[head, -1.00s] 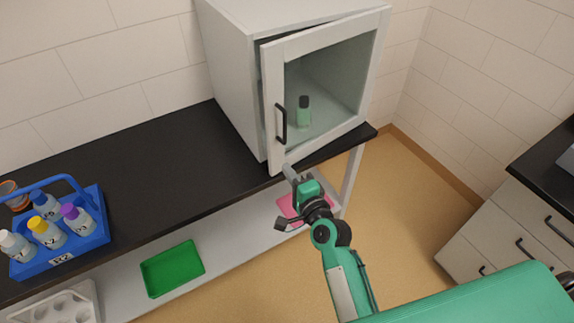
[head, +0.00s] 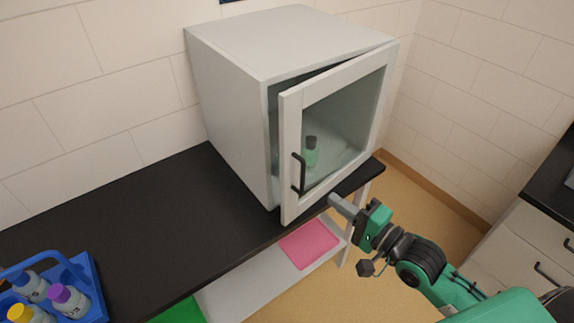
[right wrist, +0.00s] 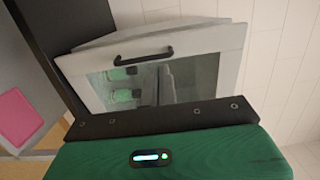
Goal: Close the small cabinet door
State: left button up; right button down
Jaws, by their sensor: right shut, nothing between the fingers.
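The small white cabinet (head: 228,105) stands on the black counter. Its glass-fronted door (head: 291,160) is ajar, with a gap along its left and top edges. A black handle (head: 298,174) is on the door's left side. My right gripper (head: 333,200) is shut and empty, just in front of the door's lower edge, right of the handle; I cannot tell whether it touches. In the right wrist view the door (right wrist: 215,45) and handle (right wrist: 144,56) show ahead, turned sideways. My left gripper is not in view.
A green bottle (head: 311,152) shows behind the glass. A blue carrier (head: 88,285) with capped bottles stands at the counter's left. A pink tray (head: 310,243) lies on the shelf below. Drawers (head: 535,240) stand at the right.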

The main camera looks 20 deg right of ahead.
aim_at(285, 164)
jog(key=p+x, duration=0.2)
jog(key=x, duration=0.4)
jog(key=p+x, duration=0.3)
jog(key=x, duration=0.3)
jog(key=shift+w+a+r, duration=0.1)
jog(key=shift+w+r, duration=0.05)
jog(key=shift+r, duration=0.05)
jog(key=shift+w+a+f+p, duration=0.15)
jog(key=shift+w+a+p, duration=0.1)
jog(key=shift+w+p, duration=0.25)
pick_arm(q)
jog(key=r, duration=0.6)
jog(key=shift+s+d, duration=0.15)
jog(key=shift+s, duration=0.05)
pick_arm(e)
jog(key=shift+w, duration=0.1)
